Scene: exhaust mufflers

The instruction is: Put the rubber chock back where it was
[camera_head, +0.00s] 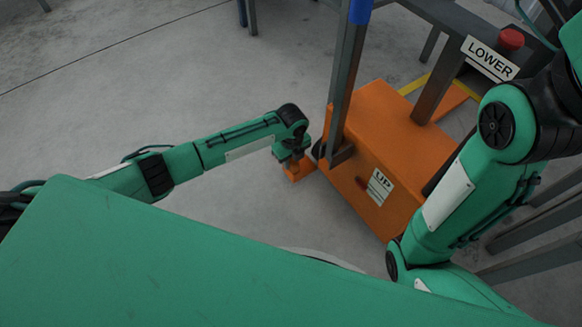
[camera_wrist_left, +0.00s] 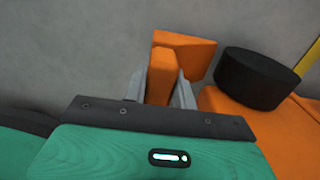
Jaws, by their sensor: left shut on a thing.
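The rubber chock (camera_head: 298,171) is an orange block low at the floor, at the left corner of the orange machine base. It also shows in the left wrist view (camera_wrist_left: 195,53), with an upright orange grip part between my fingers. My left gripper (camera_head: 291,157) is shut on this part from above. The black wheel (camera_wrist_left: 257,77) is just right of the chock in the left wrist view; in the head view the wheel (camera_head: 317,150) is partly hidden. I cannot tell whether chock and wheel touch. My right arm shows at the right, but its gripper is out of view.
Grey rails (camera_head: 535,225) stand at the right. The grey floor (camera_head: 150,90) on the left is clear.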

